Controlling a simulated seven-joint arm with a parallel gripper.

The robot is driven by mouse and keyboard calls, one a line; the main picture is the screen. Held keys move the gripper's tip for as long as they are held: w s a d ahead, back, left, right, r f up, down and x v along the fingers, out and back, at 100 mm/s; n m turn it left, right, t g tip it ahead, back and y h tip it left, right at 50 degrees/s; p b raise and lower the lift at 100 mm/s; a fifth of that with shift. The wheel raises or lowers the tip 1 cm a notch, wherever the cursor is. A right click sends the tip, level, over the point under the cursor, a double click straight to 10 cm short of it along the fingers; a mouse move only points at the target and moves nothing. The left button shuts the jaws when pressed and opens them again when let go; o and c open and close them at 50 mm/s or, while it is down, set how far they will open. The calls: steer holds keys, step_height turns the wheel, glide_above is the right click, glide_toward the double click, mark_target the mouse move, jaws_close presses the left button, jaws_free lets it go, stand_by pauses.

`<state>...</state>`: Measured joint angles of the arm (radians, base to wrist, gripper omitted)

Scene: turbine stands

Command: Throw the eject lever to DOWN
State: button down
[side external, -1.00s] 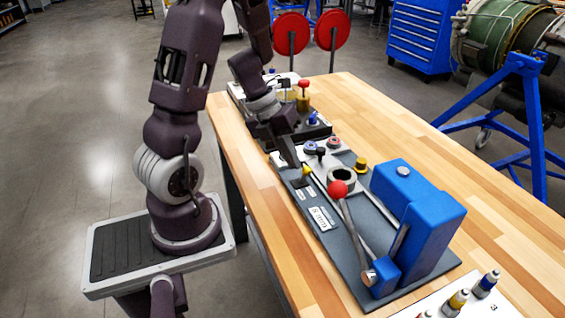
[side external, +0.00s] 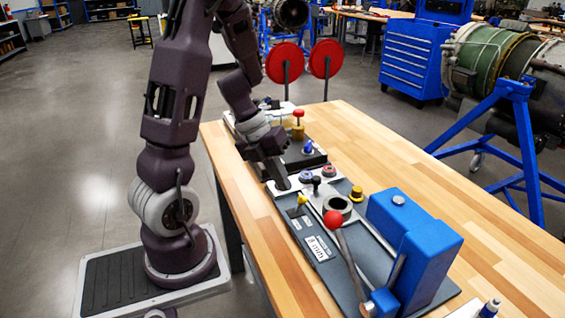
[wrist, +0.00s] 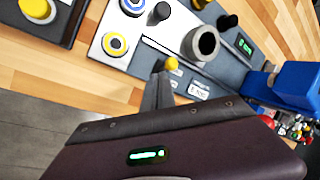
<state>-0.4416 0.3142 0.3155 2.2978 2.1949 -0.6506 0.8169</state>
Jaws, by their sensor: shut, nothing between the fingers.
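A small lever with a yellow knob (side external: 302,200) stands on the grey base plate (side external: 331,270), and it also shows in the wrist view (wrist: 171,64). A longer lever with a red ball (side external: 333,219) stands nearer the camera, beside a blue block (side external: 432,255). I cannot read which lever is marked eject. My gripper (side external: 285,186) is shut and empty. Its fingertips are just short of the yellow knob, and they also show in the wrist view (wrist: 158,76). Whether they touch the lever is hard to tell.
A grey ring-shaped socket (side external: 338,205), a black knob (side external: 316,184) and a yellow button (side external: 356,193) are close to my gripper. Another panel with a red knob (side external: 298,117) lies behind.

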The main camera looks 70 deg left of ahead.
steer(key=a+r, duration=0.4)
steer(key=r, duration=0.6)
steer(key=shift+r, duration=0.25)
steer(key=shift+d, duration=0.1)
